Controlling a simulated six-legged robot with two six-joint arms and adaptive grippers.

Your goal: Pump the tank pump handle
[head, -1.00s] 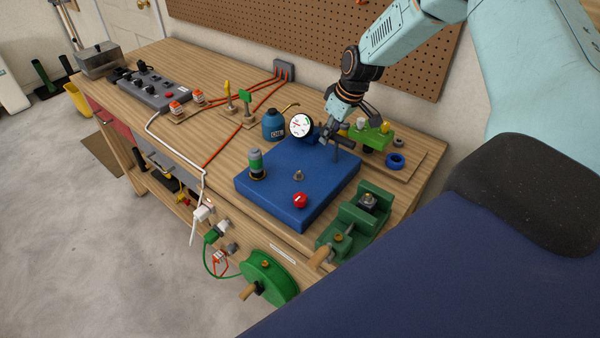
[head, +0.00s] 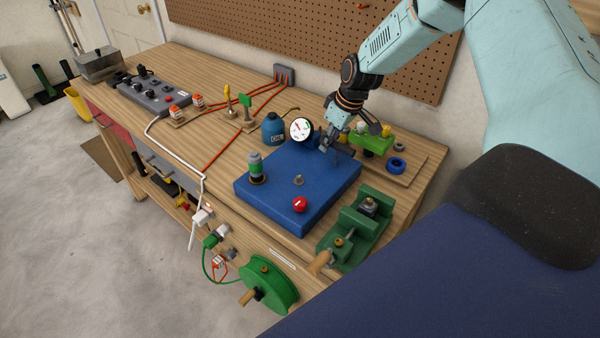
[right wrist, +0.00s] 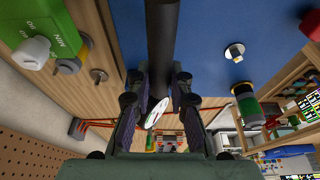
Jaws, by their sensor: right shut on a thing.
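The blue tank (head: 275,205) is a flat box on the wooden bench, with a red knob (head: 300,204) and a green-banded cylinder (head: 256,168) on top. A round white gauge (head: 301,130) stands at its back edge. My right gripper (head: 336,150) is low over the tank's back right corner, shut on the dark pump handle, which it mostly hides in the head view. In the right wrist view the dark handle bar (right wrist: 162,40) runs between the fingers of my right gripper (right wrist: 157,88). My left gripper is not in view.
A green vise (head: 358,225) stands close to the tank's right side, and a green block (head: 371,143) with knobs is behind it. A blue bottle (head: 274,128) is near the gauge. A pegboard (head: 330,35) wall is behind the bench. A green reel (head: 268,287) hangs at the front.

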